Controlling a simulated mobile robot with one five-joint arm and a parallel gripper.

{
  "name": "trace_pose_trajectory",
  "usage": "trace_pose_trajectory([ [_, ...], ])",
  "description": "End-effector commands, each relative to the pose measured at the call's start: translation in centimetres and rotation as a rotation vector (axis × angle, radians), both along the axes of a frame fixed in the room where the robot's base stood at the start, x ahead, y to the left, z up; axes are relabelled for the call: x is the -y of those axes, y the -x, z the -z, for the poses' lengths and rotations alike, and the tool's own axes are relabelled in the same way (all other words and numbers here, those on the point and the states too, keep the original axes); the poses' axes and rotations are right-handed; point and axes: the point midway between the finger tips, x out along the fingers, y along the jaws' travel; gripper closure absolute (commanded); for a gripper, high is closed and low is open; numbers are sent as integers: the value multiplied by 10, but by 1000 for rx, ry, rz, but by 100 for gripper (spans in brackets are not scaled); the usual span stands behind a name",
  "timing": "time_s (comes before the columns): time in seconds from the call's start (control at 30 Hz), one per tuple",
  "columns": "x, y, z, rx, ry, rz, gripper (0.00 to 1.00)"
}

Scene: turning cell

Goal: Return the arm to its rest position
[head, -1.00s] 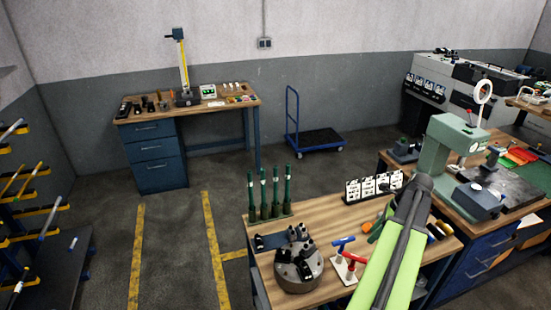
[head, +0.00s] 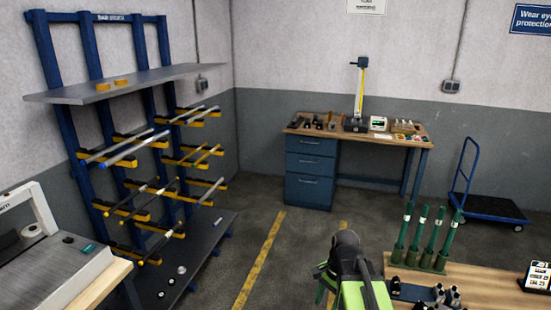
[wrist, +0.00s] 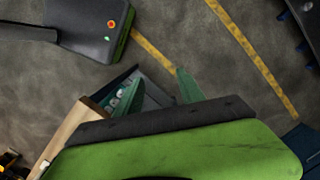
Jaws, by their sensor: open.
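My arm (head: 352,275), with a black joint and a bright green link, is at the bottom middle of the head view. It is folded beside the left end of the near workbench. My gripper (wrist: 157,88) shows in the wrist view as two green fingers standing apart past the green and black body. Nothing is visible between them. In the head view the fingers are mostly hidden behind the arm.
The near workbench (head: 483,289) holds green upright tool holders (head: 421,240) at its left end. A blue rack with bars (head: 160,190) stands left. A far bench (head: 310,167) and a trolley (head: 490,207) are at the back. Floor with yellow lines (head: 262,258) lies clear between.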

Motion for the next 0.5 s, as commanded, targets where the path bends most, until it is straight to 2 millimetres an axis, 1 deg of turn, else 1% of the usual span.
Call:
trace_pose_trajectory([
  [0.03,-18,9,11,21,19,-139,54],
  [0.1,-26,14,13,50,44,-313,54],
  [0.3,-9,18,11,102,98,-693,54],
  [0.4,-6,15,11,115,107,-834,54],
  [0.5,-6,14,11,123,104,-912,54],
])
